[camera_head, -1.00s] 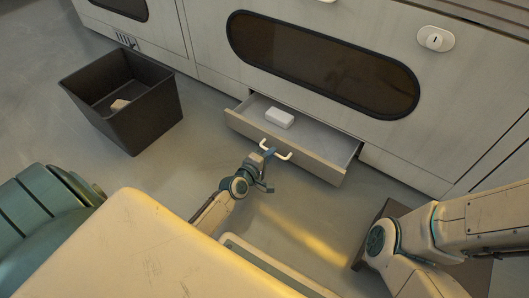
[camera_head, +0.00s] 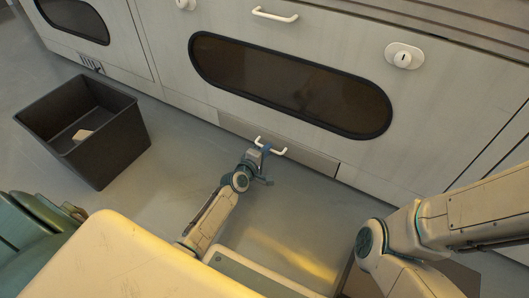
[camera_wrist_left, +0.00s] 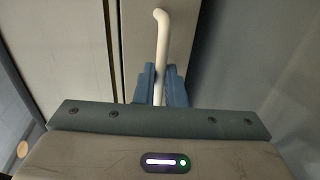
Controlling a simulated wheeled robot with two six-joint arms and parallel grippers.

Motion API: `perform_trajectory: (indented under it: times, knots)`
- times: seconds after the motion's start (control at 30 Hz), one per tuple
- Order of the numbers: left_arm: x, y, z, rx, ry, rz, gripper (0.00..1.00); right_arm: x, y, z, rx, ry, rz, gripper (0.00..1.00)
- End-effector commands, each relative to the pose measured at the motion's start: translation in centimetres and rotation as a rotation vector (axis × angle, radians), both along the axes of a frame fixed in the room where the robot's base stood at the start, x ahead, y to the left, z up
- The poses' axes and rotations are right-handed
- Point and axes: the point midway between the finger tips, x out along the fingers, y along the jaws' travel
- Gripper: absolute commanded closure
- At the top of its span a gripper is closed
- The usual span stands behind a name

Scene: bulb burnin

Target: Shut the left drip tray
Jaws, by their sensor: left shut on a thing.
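The left drip tray (camera_head: 305,160) is a low drawer under the cabinet's dark oval window. Its front lies flush, or nearly so, with the cabinet face, and its inside is hidden. Its white bar handle (camera_head: 279,150) also shows in the left wrist view (camera_wrist_left: 162,35). My left gripper (camera_head: 264,157) is at the left part of this handle. In the left wrist view its two blue fingers (camera_wrist_left: 160,88) are shut on the handle, one on each side. My right arm is at the lower right of the head view; its gripper is out of the picture.
A black open bin (camera_head: 95,135) with a small pale block (camera_head: 82,135) in it stands on the floor at left. Above the tray are the dark window (camera_head: 290,85), another white handle (camera_head: 275,14) and a white keyhole plate (camera_head: 404,56). The floor before the tray is clear.

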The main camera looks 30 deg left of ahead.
Motion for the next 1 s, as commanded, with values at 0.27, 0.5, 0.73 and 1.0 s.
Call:
perform_trajectory:
  times: [0.27, 0.5, 0.73, 1.0]
  knots:
    - [0.3, 0.1, 0.2, 0.002, -0.005, 0.001, 1.0, 0.0, 0.0, -0.1, 0.001, 0.0, 0.0, 0.64]
    - [0.2, 0.1, 0.2, 0.001, -0.004, 0.001, 0.69, 0.0, 0.0, 0.0, 0.001, 0.001, 0.002, 0.64]
    - [-0.4, 0.1, 0.3, 0.001, -0.002, 0.0, 0.69, 0.0, 0.0, 0.3, 0.002, 0.001, 0.001, 0.64]
    - [-4.9, 0.5, 1.4, 0.003, 0.0, -0.001, 0.69, 0.0, 0.0, 2.1, 0.001, 0.001, 0.0, 0.64]
